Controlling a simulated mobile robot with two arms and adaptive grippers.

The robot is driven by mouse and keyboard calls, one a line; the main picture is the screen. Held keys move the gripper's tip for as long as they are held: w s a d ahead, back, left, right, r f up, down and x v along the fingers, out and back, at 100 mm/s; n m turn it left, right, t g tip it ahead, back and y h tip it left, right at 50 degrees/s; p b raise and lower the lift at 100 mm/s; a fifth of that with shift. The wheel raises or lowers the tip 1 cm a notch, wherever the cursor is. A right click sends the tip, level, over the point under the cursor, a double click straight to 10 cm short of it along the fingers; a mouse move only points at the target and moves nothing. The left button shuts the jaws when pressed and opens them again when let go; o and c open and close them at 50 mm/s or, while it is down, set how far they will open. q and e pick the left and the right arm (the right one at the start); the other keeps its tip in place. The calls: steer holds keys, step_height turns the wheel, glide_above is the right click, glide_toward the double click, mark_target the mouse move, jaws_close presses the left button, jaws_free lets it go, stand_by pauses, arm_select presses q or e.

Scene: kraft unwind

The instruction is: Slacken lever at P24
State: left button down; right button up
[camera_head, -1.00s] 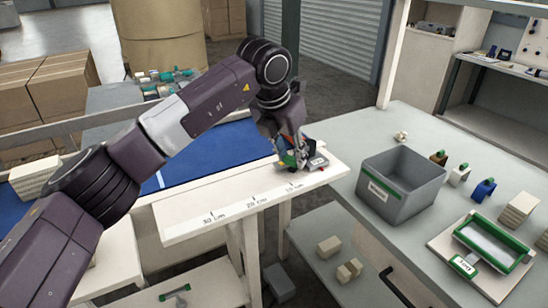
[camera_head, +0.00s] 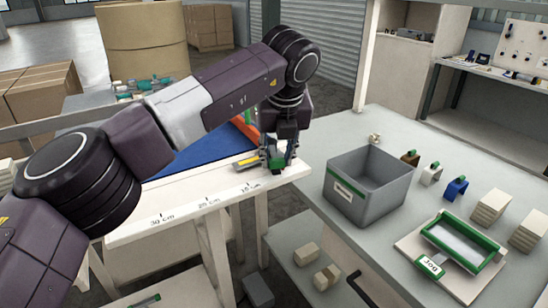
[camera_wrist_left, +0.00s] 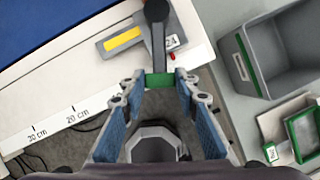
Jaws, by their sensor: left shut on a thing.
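The lever (camera_wrist_left: 157,35) is a dark arm with a green grip end, on a grey clamp base (camera_wrist_left: 109,50) with a yellow strip. A white tag on the base reads "24", its first part hidden. The base sits at the right end of the white ruled board (camera_head: 200,210). My left gripper (camera_head: 277,160) points down at the lever. In the left wrist view its blue-padded fingers (camera_wrist_left: 159,81) are shut on the lever's green end. In the head view my gripper hides most of the lever. My right gripper is not in view.
A grey bin (camera_head: 345,200) stands on the table to the right, with small coloured pieces and a green-framed tray (camera_head: 480,232) beyond it. A blue surface (camera_head: 190,152) lies behind the board. An orange bar (camera_head: 246,130) stands just behind my gripper.

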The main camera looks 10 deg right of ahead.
arm_select(q)
steer(key=shift+d+r+n, duration=0.15)
steer(key=shift+d+n, duration=0.1)
steer(key=shift+n, duration=0.05)
steer(key=c, duration=1.5)
jaws_free()
steer(key=v, duration=1.1)
steer(key=shift+s+r, duration=0.25)
steer(key=shift+r, duration=0.1)
